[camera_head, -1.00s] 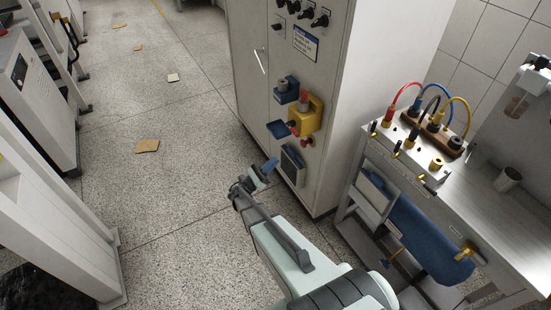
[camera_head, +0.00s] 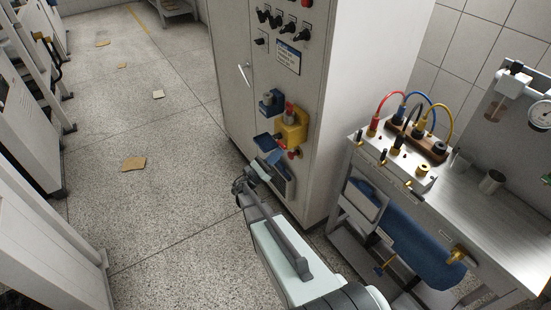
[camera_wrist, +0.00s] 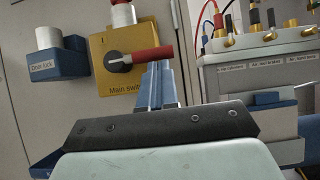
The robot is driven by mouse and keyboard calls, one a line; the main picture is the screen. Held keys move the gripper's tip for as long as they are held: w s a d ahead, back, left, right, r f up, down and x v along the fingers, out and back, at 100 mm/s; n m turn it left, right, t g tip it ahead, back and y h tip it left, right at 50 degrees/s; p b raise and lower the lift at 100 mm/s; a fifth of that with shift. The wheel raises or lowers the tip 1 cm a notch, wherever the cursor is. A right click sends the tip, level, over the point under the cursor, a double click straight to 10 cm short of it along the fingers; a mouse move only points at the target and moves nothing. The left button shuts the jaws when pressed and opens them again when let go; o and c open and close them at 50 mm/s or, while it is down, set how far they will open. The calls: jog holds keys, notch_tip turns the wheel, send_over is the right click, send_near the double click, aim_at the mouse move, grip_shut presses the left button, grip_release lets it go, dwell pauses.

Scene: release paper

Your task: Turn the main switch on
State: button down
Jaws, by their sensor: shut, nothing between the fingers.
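The main switch (camera_wrist: 130,65) is a yellow box on the cabinet front. It has a black knob and a red handle (camera_wrist: 150,54) that points sideways to the right in the wrist view. The yellow box also shows in the head view (camera_head: 293,127). My gripper (camera_wrist: 158,70) is shut and empty, with its blue fingers just below the outer half of the red handle. I cannot tell whether they touch it. In the head view my gripper (camera_head: 262,170) is low in front of the cabinet, below and left of the switch.
A blue "Door lock" box (camera_wrist: 57,65) sits left of the switch. A red button (camera_wrist: 122,14) tops the yellow box. The grey cabinet (camera_head: 235,90) carries black knobs above. A metal bench (camera_head: 500,215) with cabled terminals stands to the right.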

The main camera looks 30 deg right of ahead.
aim_at(276, 140)
dwell(0.4)
jog(key=shift+s+r+n+t, duration=0.1)
jog(key=shift+r+n+t, duration=0.1)
jog(key=shift+n+t, duration=0.3)
jog(key=shift+s+r+n+t, duration=0.2)
jog(key=shift+n+t, duration=0.4)
jog(key=shift+n, duration=0.4)
jog(key=r+n+t+y, duration=0.2)
jog(key=n+t, duration=0.1)
jog(key=n, duration=0.3)
jog(key=r+n+t+y, duration=0.2)
jog(key=n+y, duration=0.1)
jog(key=n, duration=0.3)
jog(key=w+r+n+t+y, duration=0.1)
jog(key=r+n+t+y, duration=0.1)
jog(key=n, duration=0.3)
jog(key=shift+r+n+t+y, duration=0.3)
jog(key=shift+n+t, duration=0.1)
jog(key=shift+t, duration=0.4)
jog(key=shift+w+r, duration=0.65)
jog(key=shift+w, duration=0.1)
jog(key=shift+w+r, duration=0.15)
jog(key=shift+a, duration=0.1)
